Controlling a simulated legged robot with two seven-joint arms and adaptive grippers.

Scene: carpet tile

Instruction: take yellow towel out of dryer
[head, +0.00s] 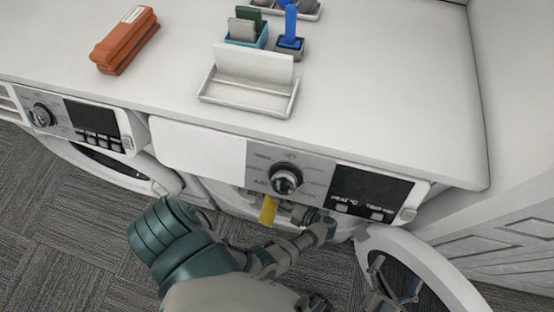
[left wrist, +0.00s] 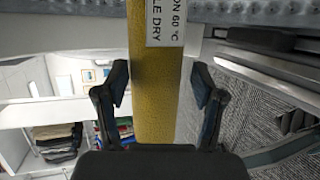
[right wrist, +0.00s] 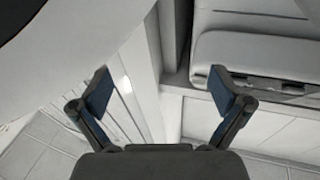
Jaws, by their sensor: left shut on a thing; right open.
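The yellow towel (head: 268,210) hangs at the dryer's opening, just below the control panel in the head view. In the left wrist view the towel (left wrist: 152,85) runs between the two fingers and carries a white printed label. My left gripper (head: 284,206) is shut on the towel; its fingers (left wrist: 160,88) show on either side of it. The dryer (head: 320,180) has its round door (head: 445,275) swung open to the right. My right gripper (head: 392,283) is open and empty in front of the door; its fingers (right wrist: 162,92) are spread. The drum's inside is mostly hidden.
A white counter (head: 360,90) covers the machines. On it are an orange stack (head: 125,40), a white tray (head: 248,95) and a blue brush in a holder (head: 290,42). Another machine (head: 85,120) stands left. A white panelled wall is right. Grey carpet lies below.

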